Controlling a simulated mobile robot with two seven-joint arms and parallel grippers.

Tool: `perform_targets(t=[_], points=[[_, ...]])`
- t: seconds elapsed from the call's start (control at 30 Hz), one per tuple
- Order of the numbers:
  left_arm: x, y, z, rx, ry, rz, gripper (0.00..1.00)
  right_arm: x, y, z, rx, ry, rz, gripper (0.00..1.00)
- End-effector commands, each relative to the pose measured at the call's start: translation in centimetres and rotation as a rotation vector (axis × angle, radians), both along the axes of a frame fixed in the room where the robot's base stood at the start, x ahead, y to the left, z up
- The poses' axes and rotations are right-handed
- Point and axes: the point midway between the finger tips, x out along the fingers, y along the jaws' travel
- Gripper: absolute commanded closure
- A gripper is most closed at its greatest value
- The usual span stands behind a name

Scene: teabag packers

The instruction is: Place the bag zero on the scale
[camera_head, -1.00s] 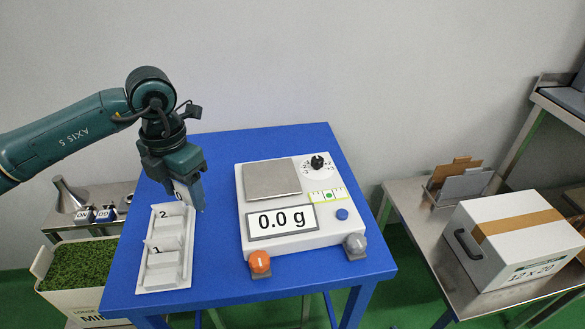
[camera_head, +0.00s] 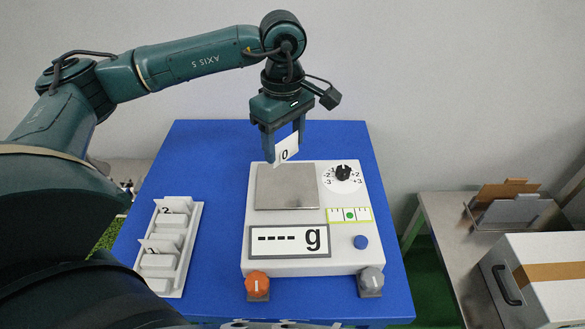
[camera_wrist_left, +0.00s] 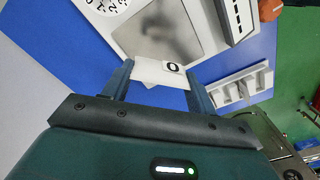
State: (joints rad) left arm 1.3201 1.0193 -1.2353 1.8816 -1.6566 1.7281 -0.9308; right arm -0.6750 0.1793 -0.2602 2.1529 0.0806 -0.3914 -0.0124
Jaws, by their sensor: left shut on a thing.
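My left gripper (camera_head: 283,138) is shut on bag zero (camera_head: 287,150), a small white bag marked "0". It holds the bag tilted over the far edge of the scale's metal plate (camera_head: 287,187). The bag (camera_wrist_left: 160,72) also shows between the fingers in the left wrist view, with the plate (camera_wrist_left: 172,35) beyond it. The white scale (camera_head: 262,222) stands on the blue table, and its display (camera_head: 289,241) reads "---- g". Whether the bag touches the plate is hard to tell. My right gripper is not in view.
A white rack (camera_head: 187,250) with slots, one marked 2, stands left of the scale. The scale has a black dial (camera_head: 343,173), an orange knob (camera_head: 257,283), a grey knob (camera_head: 371,280) and a blue button (camera_head: 361,242). A white box (camera_head: 560,270) stands on a side table at right.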

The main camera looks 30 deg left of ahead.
Motion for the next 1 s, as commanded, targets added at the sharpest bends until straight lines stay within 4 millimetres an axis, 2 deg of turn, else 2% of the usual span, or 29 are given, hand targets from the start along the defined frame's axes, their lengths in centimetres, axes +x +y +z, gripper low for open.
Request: perform_targets(t=[0.1, 0.33, 0.5, 0.9, 0.93, 1.0], points=[[-0.1, 0.0, -2.0, 0.000, 0.002, 0.001, 0.63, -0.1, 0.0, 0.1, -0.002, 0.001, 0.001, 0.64], [0.0, 0.0, -3.9, 0.000, 0.001, 0.003, 0.63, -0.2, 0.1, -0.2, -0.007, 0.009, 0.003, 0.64], [0.0, 0.0, -6.3, 0.000, 0.002, 0.004, 0.63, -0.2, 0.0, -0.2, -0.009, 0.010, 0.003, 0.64], [0.0, 0.0, -7.2, 0.000, -0.001, 0.003, 0.63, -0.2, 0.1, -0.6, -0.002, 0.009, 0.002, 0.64], [0.0, 0.0, -7.1, 0.000, -0.001, 0.003, 0.41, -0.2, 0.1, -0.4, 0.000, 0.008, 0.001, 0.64], [0.0, 0.0, -7.0, 0.000, -0.001, 0.003, 0.35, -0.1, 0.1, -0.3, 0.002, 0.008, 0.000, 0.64]])
